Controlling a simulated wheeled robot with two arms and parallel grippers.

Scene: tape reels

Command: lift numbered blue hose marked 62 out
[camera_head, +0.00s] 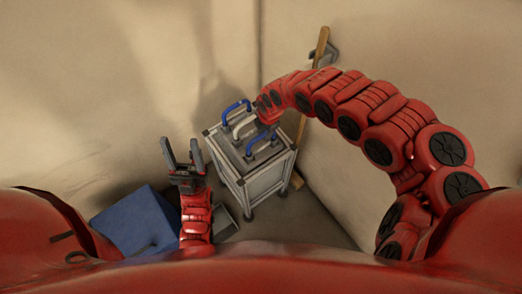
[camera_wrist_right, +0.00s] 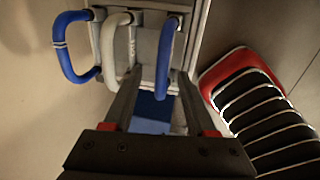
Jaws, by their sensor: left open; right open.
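A white-framed rack (camera_head: 262,180) holds curved hose handles on top. In the head view a blue hose (camera_head: 236,105) is at the back, a white hose (camera_head: 243,125) in the middle and another blue hose (camera_head: 262,141) in front. I cannot read a 62 on any. My right gripper (camera_wrist_right: 160,76) is open, with a blue hose (camera_wrist_right: 165,56) between or just beyond its fingertips; contact is unclear. The white hose (camera_wrist_right: 109,45) and the other blue hose (camera_wrist_right: 66,50) are left of it. My left gripper (camera_head: 182,152) is open and empty, left of the rack.
A blue box (camera_head: 135,222) stands on the floor to the lower left, beside a small grey bin (camera_head: 224,222). A wooden pole (camera_head: 320,45) leans by the wall behind the rack. The walls' corner is close behind; floor to the right is clear.

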